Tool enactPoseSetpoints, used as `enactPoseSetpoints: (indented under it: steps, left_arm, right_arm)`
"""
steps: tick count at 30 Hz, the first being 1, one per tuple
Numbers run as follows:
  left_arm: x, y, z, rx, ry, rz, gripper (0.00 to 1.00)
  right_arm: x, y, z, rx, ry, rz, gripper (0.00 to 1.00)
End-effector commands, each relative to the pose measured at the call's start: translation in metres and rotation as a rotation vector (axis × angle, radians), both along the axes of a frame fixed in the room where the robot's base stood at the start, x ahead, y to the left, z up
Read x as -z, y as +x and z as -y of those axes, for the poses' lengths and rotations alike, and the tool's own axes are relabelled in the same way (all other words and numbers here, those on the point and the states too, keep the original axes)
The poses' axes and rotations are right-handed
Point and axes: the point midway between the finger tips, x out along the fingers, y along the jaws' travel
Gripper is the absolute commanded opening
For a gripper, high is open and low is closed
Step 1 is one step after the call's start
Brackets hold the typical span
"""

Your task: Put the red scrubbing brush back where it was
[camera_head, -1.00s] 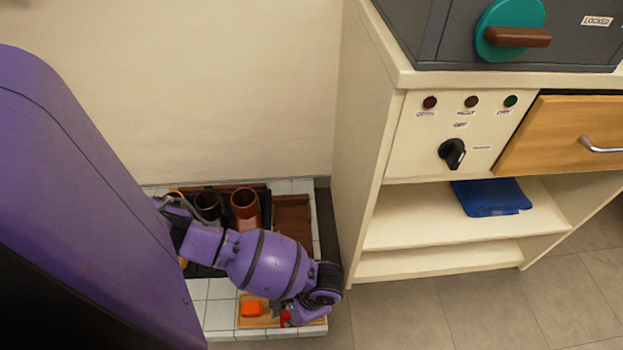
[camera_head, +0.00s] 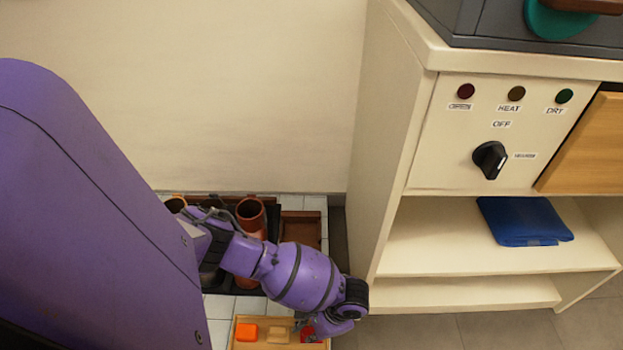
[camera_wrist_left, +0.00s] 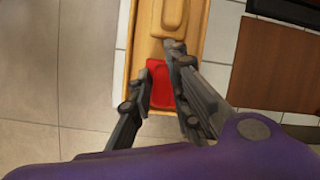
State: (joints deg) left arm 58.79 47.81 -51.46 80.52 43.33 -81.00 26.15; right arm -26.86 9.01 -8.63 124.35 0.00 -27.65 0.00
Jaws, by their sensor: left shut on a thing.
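The red scrubbing brush (camera_head: 311,335) is at the right end of a small wooden tray (camera_head: 262,320), partly hidden by my left gripper (camera_head: 304,328). In the left wrist view the red brush (camera_wrist_left: 159,84) lies between the two fingers of my left gripper (camera_wrist_left: 161,60), which is shut on it. The brush is over or in the end of the wooden tray (camera_wrist_left: 197,35); I cannot tell whether it touches the tray floor. An orange block (camera_head: 246,332) and a tan block (camera_head: 278,335) sit beside it in the tray. My right gripper is not in view.
Grey floor lies below the cabinet.

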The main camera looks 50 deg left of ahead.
Motion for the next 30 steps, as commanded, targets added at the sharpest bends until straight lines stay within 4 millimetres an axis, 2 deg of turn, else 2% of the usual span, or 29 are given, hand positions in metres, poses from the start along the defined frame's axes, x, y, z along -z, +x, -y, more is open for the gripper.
enactPoseSetpoints:
  steps: [8, 9, 13, 23, 26, 30]
  left_arm:
    - [0.002, 0.0, 0.0, -0.002, 0.0, 0.001, 0.0]
    - [0.002, 0.0, 0.0, -0.002, 0.0, 0.001, 0.19]
    - [0.002, 0.0, 0.0, -0.001, 0.0, 0.001, 0.36]
    - [0.0, 0.001, 0.0, 0.001, 0.0, 0.002, 0.36]
    - [-0.009, 0.003, 0.002, 0.001, -0.001, 0.004, 0.36]
    - [-0.036, 0.011, 0.008, -0.001, -0.002, 0.006, 0.36]
  right_arm:
    - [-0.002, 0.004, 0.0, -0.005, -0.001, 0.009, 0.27]
    - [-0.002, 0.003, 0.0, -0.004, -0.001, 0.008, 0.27]
    - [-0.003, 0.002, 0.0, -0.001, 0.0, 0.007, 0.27]
    - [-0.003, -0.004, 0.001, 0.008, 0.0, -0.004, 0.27]
    - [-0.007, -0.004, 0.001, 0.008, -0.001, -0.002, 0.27]
    - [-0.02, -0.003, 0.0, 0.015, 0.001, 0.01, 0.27]
